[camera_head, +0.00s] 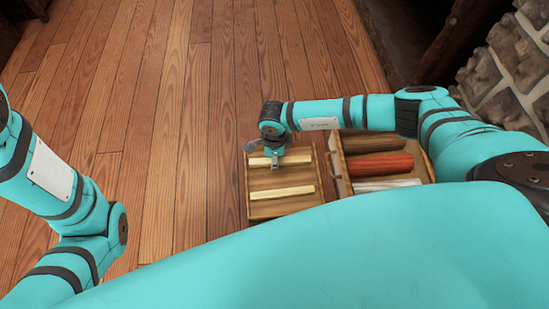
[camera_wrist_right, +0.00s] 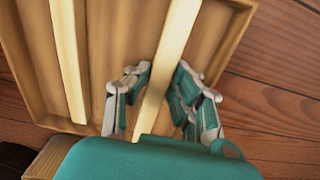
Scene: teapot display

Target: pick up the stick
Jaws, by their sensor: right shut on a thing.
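A pale yellow stick (camera_head: 296,160) lies across the upper part of a shallow wooden tray in the head view. My right gripper (camera_head: 275,164) reaches down over it from above. In the right wrist view my right gripper (camera_wrist_right: 160,98) has its fingers on both sides of this stick (camera_wrist_right: 174,45) and is shut on it. I cannot tell whether the stick still touches the tray floor. A second pale stick (camera_head: 281,193) lies in the same tray; it also shows in the wrist view (camera_wrist_right: 68,50). My left gripper is out of view.
The tray (camera_head: 252,208) stands on the plank floor (camera_head: 160,120). Right beside it is another wooden box (camera_head: 338,165) holding brown, red (camera_head: 380,165) and whitish sticks. A stone wall (camera_head: 505,75) is at the upper right. The floor to the left is clear.

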